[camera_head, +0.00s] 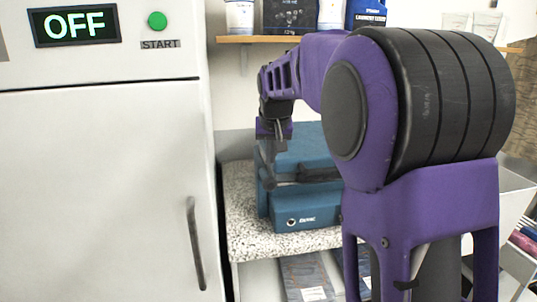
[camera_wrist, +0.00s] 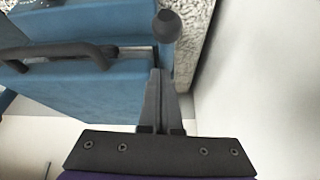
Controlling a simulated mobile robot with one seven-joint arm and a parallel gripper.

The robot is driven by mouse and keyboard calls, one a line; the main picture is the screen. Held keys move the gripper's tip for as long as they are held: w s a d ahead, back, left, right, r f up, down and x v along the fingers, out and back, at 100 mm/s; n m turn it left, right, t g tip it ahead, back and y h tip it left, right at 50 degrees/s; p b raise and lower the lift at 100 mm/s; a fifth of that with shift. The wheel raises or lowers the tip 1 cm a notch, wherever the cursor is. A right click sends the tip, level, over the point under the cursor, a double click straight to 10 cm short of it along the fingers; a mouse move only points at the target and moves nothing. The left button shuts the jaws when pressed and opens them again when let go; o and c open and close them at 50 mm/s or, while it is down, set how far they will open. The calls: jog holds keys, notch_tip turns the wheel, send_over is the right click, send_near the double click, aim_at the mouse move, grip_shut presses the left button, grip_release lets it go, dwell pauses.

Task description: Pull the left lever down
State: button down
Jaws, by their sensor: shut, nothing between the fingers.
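A blue boxy machine (camera_head: 307,207) stands on a speckled counter, with a dark bar handle (camera_wrist: 62,52) across its front in the wrist view. A lever with a dark ball knob (camera_wrist: 167,25) shows beside the machine's side, just beyond my fingertips in the wrist view. My gripper (camera_wrist: 163,75) is shut and empty, its fingers pointing toward the knob; whether they touch the lever I cannot tell. In the head view my gripper (camera_head: 268,180) points down at the machine's left side, and the lever is hard to make out there.
A white cabinet (camera_head: 100,190) with a vertical handle, an OFF display (camera_head: 75,26) and a green START button (camera_head: 157,21) stands close on the left. My arm hides much of the machine's right side. Folded packets (camera_head: 308,278) lie below the counter.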

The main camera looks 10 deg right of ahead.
jog(key=s+r, duration=0.3)
jog(key=s, duration=0.5)
jog(key=shift+a+r, duration=0.2)
